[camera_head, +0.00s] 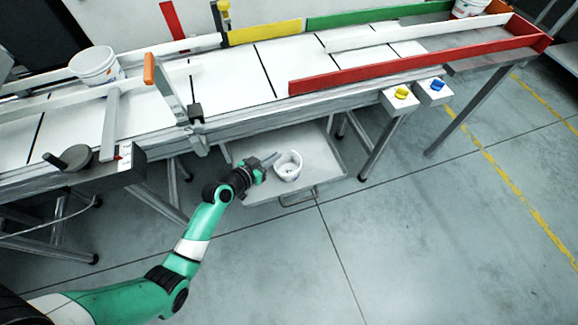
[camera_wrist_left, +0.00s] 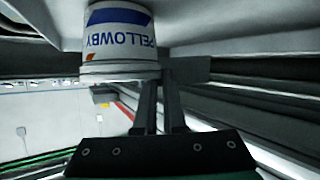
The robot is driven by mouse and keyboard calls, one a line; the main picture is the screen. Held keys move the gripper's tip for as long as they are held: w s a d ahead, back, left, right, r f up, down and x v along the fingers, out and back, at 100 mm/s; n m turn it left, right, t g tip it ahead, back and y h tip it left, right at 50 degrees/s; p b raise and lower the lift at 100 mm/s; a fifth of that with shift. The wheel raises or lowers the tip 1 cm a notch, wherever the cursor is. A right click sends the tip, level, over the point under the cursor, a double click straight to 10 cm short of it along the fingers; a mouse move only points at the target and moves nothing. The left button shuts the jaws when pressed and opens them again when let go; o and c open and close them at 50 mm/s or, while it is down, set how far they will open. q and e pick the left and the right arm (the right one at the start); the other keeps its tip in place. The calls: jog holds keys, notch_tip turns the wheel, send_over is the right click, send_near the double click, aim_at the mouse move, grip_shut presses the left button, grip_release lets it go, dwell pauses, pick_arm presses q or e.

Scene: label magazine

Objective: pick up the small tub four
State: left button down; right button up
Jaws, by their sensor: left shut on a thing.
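A small white tub (camera_head: 288,172) with an open top is over the grey tray below the front edge of the long table. My left gripper (camera_head: 273,158) reaches it from the left and is shut on its wall. In the left wrist view, the same tub (camera_wrist_left: 120,42) shows blue "PELLOWBY" lettering and a blue and orange print, at the tips of my left gripper (camera_wrist_left: 160,82). I cannot tell whether the tub touches the tray. My right gripper is not in view. No number shows on the tub.
The grey tray (camera_head: 325,158) has a front handle. Above is the white table (camera_head: 235,78) with red, yellow and green rails. Another white tub (camera_head: 95,66) stands at its left, and one more (camera_head: 468,9) at the far right. Yellow and blue buttons (camera_head: 401,93) sit on the front edge.

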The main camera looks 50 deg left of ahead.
pick_arm(q)
jog(key=shift+r+p, duration=0.4)
jog(key=shift+r, duration=0.2)
jog(key=s+d+r+p, duration=0.7)
jog(key=s+r+p, duration=0.3)
jog(key=s+r, duration=0.1)
jog(key=shift+s+r, duration=0.4)
jog(key=shift+s, duration=0.25)
